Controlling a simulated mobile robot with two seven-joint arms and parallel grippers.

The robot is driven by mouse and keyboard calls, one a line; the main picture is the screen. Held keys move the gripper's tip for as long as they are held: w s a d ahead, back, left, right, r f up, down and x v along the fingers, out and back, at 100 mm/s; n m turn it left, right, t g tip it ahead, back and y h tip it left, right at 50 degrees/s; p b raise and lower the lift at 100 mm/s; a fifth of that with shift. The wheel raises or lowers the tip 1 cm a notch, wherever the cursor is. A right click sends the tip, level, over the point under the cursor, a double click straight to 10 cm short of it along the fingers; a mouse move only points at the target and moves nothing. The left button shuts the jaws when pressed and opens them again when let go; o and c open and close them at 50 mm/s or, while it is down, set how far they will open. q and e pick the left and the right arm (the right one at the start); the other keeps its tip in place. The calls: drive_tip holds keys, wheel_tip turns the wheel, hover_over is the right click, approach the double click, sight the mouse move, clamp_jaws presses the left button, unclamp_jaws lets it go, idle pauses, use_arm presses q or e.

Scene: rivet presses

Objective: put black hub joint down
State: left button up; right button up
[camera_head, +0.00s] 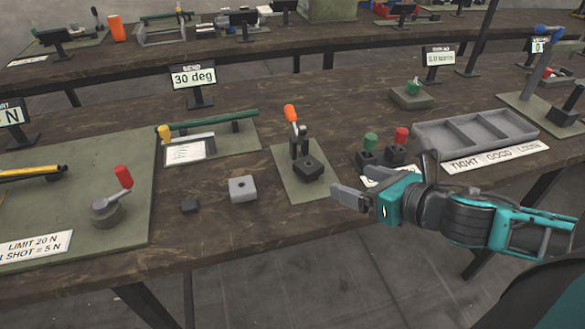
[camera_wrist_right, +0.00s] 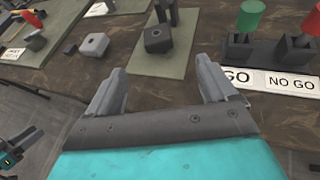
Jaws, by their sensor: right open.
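The black hub joint (camera_head: 308,168) is a dark square block with a hole in its top. It sits on a grey-green plate (camera_head: 312,194) in front of a toggle clamp with an orange handle (camera_head: 291,113). In the right wrist view, the hub joint (camera_wrist_right: 158,40) lies beyond the fingertips, roughly centred between them. My right gripper (camera_head: 382,172) is open and empty, to the right of the hub joint and apart from it. Its two fingers also show in the right wrist view (camera_wrist_right: 162,68).
A grey block with a hole (camera_head: 242,189) and a small black block (camera_head: 189,206) lie left of the plate. Green and red gauges (camera_head: 370,142) stand to the right, near a grey compartment tray (camera_head: 475,131). A red-handled crank (camera_head: 123,177) stands at the left.

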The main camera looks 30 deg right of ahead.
sight(313, 168)
drive_tip(key=shift+w+n, duration=0.1)
drive_tip(key=shift+n, duration=0.3)
drive_tip(key=shift+w+a, duration=0.1)
drive_tip(key=shift+w, duration=0.1)
drive_tip(key=b+x, duration=0.2)
drive_tip(key=x, duration=0.1)
drive_tip(key=shift+w+f, duration=0.15)
drive_tip(key=shift+w+a+f, duration=0.15)
drive_tip(key=shift+w+f, duration=0.1)
drive_tip(key=shift+w, duration=0.45)
drive_tip(key=shift+w+a+f+b, duration=0.1)
drive_tip(key=shift+w+f+b, duration=0.25)
drive_tip(key=shift+w, duration=0.3)
drive_tip(key=shift+b+x, duration=0.35)
drive_tip(key=shift+x, duration=0.75)
drive_tip(key=x, duration=0.2)
drive_tip(key=shift+w+a+r, duration=0.1)
drive_tip(key=shift+w+a, duration=0.1)
drive_tip(key=shift+w, duration=0.2)
drive_tip(key=shift+w+a+f, duration=0.15)
drive_tip(key=shift+w+f, duration=0.1)
drive_tip(key=shift+w, duration=0.25)
use_arm(q)
drive_tip(key=shift+w+d+f+h, duration=0.35)
drive_tip(key=shift+d+f, duration=0.25)
drive_tip(key=shift+f, duration=0.3)
